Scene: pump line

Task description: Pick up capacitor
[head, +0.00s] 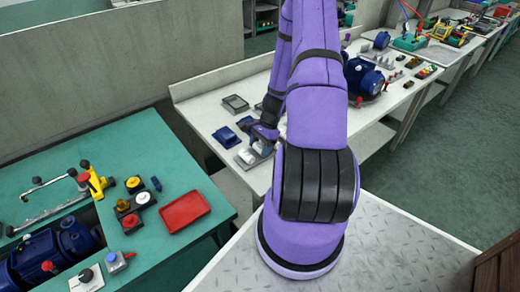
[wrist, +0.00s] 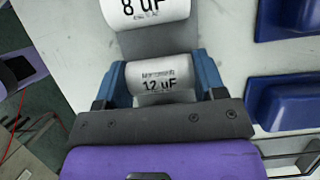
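A white cylindrical capacitor (wrist: 160,77) marked 12 uF sits between the blue fingers of my gripper (wrist: 160,82) in the wrist view. A finger lies against each side of it, with no clear gap. Its lower part is hidden by the gripper body. A second white capacitor (wrist: 148,10), marked 8 uF, lies just beyond it, with a grey holder (wrist: 155,42) showing between them. In the head view my gripper (head: 262,137) is low over the pale bench beside a grey holder with a white capacitor (head: 247,156); my arm hides part of this area.
Blue trays (wrist: 288,103) lie right of the gripper in the wrist view. In the head view, a blue tray (head: 226,137) and a grey tray (head: 235,104) are on the pale bench. A blue motor (head: 362,77) stands right of my arm. A green table (head: 120,150) is at left.

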